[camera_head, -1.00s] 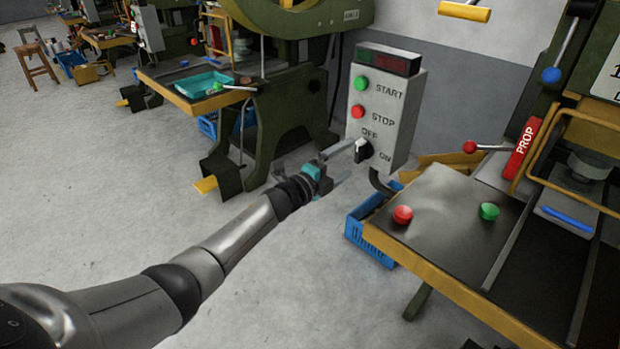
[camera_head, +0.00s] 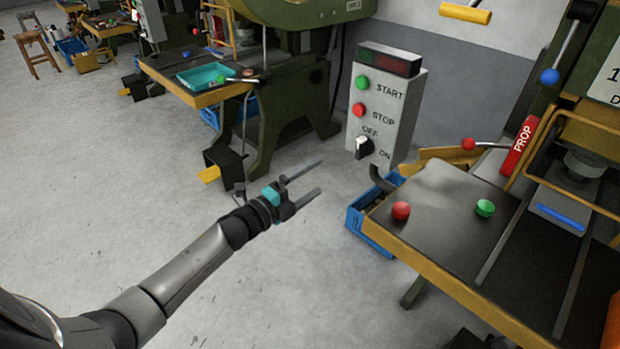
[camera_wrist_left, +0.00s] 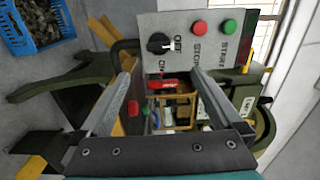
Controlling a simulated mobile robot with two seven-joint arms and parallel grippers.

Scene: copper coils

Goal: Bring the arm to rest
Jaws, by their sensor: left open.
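My left arm reaches in from the lower left of the head view. Its gripper (camera_head: 305,181) is open and empty, with the two fingers apart over bare floor. The grey control box (camera_head: 388,112) stands to the right of and beyond the fingertips, clear of them. Its black-and-white knob (camera_head: 363,147) sits below the green START button (camera_head: 362,82) and the red STOP button (camera_head: 359,110). In the left wrist view the open fingers (camera_wrist_left: 155,95) frame the machine beyond, and the knob (camera_wrist_left: 159,44) shows above them. My right gripper is not in view.
A press table (camera_head: 440,200) with a red and a green button stands at the right. A blue crate (camera_head: 368,232) sits on the floor beside it. Another press (camera_head: 290,90) with a teal tray (camera_head: 206,78) stands behind. The floor (camera_head: 290,290) around my arm is clear.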

